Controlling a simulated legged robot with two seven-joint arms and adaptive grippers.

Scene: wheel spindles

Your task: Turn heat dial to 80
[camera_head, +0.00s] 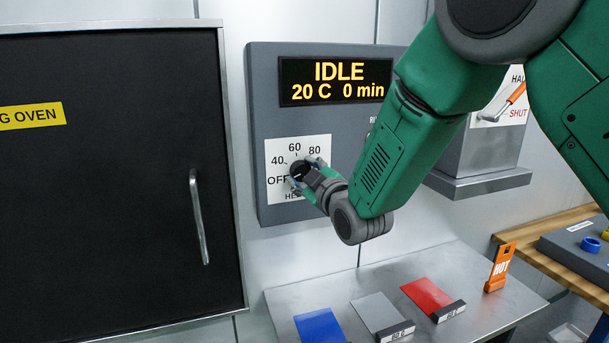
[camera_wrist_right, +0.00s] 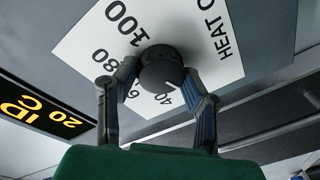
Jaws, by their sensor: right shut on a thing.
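The black heat dial (camera_head: 298,169) sits on a white scale plate (camera_head: 285,152) at the lower left of the grey control panel. OFF, 40, 60 and 80 show around it. In the right wrist view the dial (camera_wrist_right: 161,68) is between the two fingers of my right gripper (camera_wrist_right: 160,78), which is shut on it from both sides. The right gripper (camera_head: 309,173) also shows in the head view, covering the dial's right side. The dial's white mark appears to lie on the OFF side, below 40; its exact reading is unclear. My left gripper is out of view.
The display (camera_head: 335,81) reads IDLE, 20 C, 0 min. A black oven door (camera_head: 110,230) with a handle is at left. A metal table (camera_head: 450,270) below holds blue, grey and red plates and an orange HOT tag (camera_head: 500,268). My right arm hides the panel's right part.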

